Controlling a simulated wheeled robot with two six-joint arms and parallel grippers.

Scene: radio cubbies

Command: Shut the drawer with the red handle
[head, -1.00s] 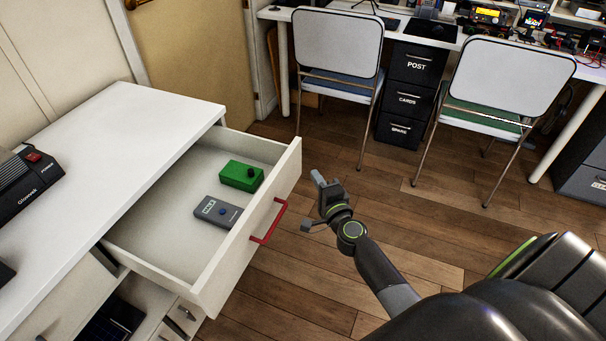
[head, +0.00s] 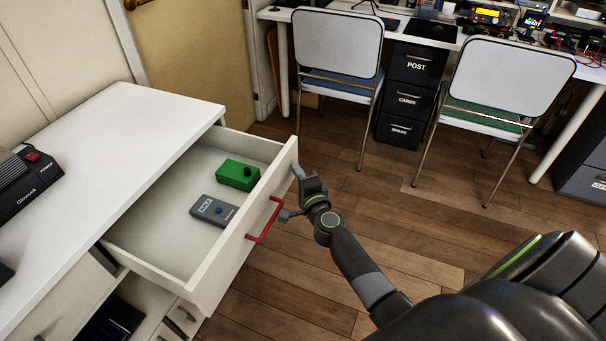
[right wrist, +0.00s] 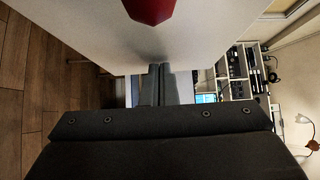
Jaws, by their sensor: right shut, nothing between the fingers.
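The white drawer (head: 232,252) with the red handle (head: 265,220) stands pulled well out of the white cabinet. Inside it lie a green box (head: 238,174) with a dark knob and a grey device (head: 213,210) with a small display. My right gripper (head: 298,172) is shut and empty, with its tips at the drawer's front panel, beyond the handle; I cannot tell if they press on it. In the right wrist view the shut fingers (right wrist: 155,84) point at the white panel, and part of the red handle (right wrist: 149,8) shows above them. My left gripper is not in view.
The white cabinet top (head: 110,130) holds a dark device (head: 28,180) with a red switch at the left. Two chairs (head: 337,45) and a desk with black drawers (head: 411,90) stand at the back.

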